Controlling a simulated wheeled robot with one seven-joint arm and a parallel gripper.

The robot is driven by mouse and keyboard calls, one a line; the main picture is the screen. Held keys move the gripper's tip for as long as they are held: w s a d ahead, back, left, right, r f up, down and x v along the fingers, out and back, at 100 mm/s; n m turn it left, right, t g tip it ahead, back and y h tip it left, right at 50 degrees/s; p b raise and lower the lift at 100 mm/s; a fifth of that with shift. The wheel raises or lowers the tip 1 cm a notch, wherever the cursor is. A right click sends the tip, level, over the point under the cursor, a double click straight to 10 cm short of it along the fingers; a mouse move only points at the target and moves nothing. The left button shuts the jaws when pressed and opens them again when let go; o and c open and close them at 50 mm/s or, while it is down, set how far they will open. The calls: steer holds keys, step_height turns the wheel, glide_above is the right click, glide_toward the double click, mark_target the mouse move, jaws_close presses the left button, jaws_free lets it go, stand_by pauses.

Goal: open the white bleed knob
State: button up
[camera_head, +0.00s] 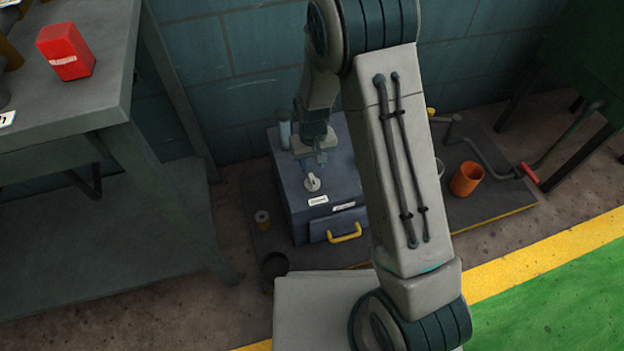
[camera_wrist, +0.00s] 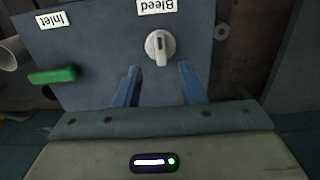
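A dark pointer line runs along the knob. It also shows in the head view (camera_head: 312,182) on top of the box (camera_head: 290,205). My gripper (camera_wrist: 160,72) has its two blue fingers spread apart, with nothing between them. The fingertips lie just short of the knob in the wrist view, apart from it as far as I can tell. In the head view my gripper (camera_head: 317,160) is over the box, close to the knob.
A green handle (camera_wrist: 53,75) lies near the "Inlet" label (camera_wrist: 51,20). The box front has a yellow handle (camera_head: 345,234). An orange cup (camera_head: 466,179) and a red-ended crank (camera_head: 529,173) are to the right. A grey bench (camera_head: 75,115) stands left.

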mark_target(312, 179)
step_height(312, 179, down, 6)
steer(key=shift+f+b, duration=0.25)
steer(key=shift+b, duration=0.85)
jaws_close()
